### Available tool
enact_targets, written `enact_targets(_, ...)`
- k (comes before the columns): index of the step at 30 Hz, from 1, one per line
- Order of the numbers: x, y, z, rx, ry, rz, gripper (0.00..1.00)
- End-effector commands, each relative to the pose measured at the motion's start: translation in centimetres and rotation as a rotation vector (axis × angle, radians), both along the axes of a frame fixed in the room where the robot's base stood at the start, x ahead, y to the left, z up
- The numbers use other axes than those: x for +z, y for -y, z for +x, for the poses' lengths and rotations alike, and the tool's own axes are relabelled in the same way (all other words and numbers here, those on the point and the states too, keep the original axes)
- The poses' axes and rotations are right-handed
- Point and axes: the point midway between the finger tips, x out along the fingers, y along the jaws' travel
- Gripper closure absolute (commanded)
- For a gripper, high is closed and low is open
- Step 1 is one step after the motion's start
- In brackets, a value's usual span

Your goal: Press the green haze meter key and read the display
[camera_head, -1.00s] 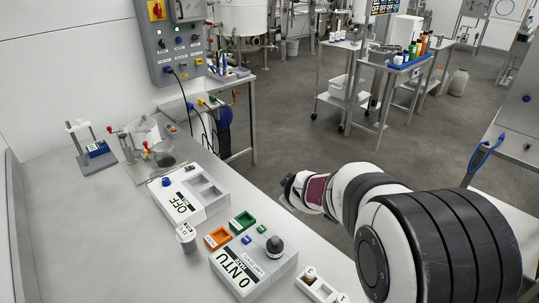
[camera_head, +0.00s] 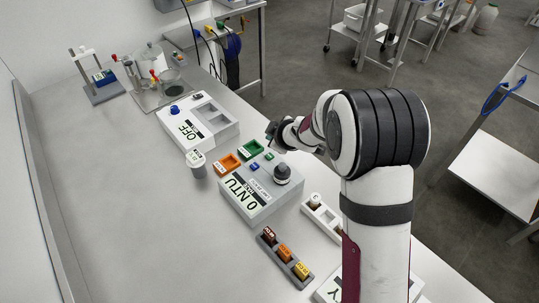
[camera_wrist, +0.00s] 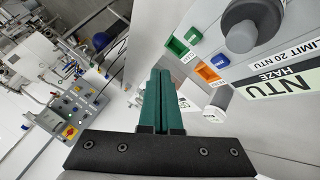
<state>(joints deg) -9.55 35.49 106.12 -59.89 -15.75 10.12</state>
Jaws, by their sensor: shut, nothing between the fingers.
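The grey haze meter (camera_head: 256,207) stands on the bench, its display (camera_head: 238,189) reading "0 NTU". A dark round cap (camera_head: 282,174) sits on its top. In the wrist view, the cap (camera_wrist: 240,34) and a label with "LIMIT 20 NTU" (camera_wrist: 285,58) show at the upper right.
A green tray (camera_head: 250,150), an orange tray (camera_head: 228,163) and a white lidded cup (camera_head: 197,163) stand close to the meter. A white unit reading "OFF" (camera_head: 198,124) is behind. The bench's left side is clear.

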Motion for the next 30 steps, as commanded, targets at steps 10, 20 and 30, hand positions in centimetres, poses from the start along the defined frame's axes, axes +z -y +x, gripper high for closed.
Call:
enact_targets(10,-4.5,0.0,0.0,0.001,-0.001,0.000,1.00)
enact_targets(20,-5.2,0.0,0.0,0.000,0.001,-0.002,1.00)
enact_targets(30,-5.2,0.0,0.0,0.000,0.001,-0.001,1.00)
